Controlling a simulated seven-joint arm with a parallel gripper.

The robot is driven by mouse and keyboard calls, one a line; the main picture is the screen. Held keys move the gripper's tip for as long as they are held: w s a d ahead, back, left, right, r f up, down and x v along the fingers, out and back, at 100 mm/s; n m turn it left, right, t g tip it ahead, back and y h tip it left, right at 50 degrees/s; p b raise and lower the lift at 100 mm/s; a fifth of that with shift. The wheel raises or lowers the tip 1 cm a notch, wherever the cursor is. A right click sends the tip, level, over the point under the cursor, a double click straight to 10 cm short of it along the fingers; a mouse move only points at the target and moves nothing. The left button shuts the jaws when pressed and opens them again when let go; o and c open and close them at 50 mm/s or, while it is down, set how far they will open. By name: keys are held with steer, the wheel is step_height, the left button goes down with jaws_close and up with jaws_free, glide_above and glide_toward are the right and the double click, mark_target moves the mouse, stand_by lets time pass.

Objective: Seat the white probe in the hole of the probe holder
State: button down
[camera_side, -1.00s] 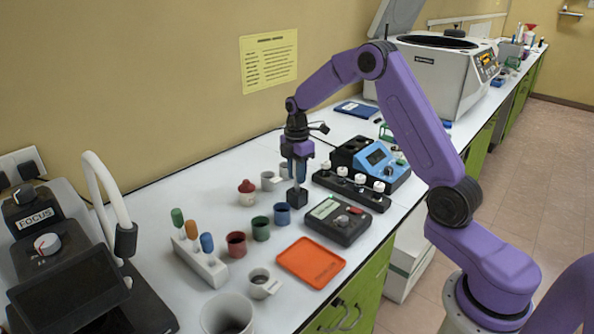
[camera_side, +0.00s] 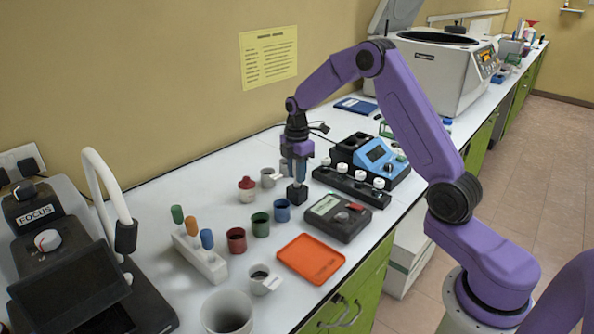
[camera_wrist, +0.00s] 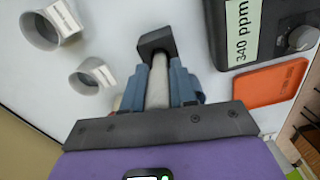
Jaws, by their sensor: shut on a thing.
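My gripper (camera_wrist: 158,85) is shut on the white probe (camera_wrist: 159,78), with a blue finger on either side of it in the wrist view. In the side view my gripper (camera_side: 298,172) points down over the small black probe holder (camera_side: 297,195), which stands on the white bench. In the wrist view the probe's far end meets the black holder (camera_wrist: 156,41). The hole is hidden, and I cannot tell how deep the probe sits in it. The probe looks roughly upright.
Grey cups (camera_side: 268,178) stand just left of and behind the holder. A blue cup (camera_side: 282,210) stands in front. A black meter (camera_side: 338,217) lies close on the right, with a rack of white-capped bottles (camera_side: 352,183) behind it. An orange tray (camera_side: 311,259) lies nearer the front edge.

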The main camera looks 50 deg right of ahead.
steer(key=shift+f, duration=0.75)
steer(key=c, duration=0.5)
jaws_free()
steer(key=shift+r, duration=3.5)
steer(key=shift+a, duration=0.1)
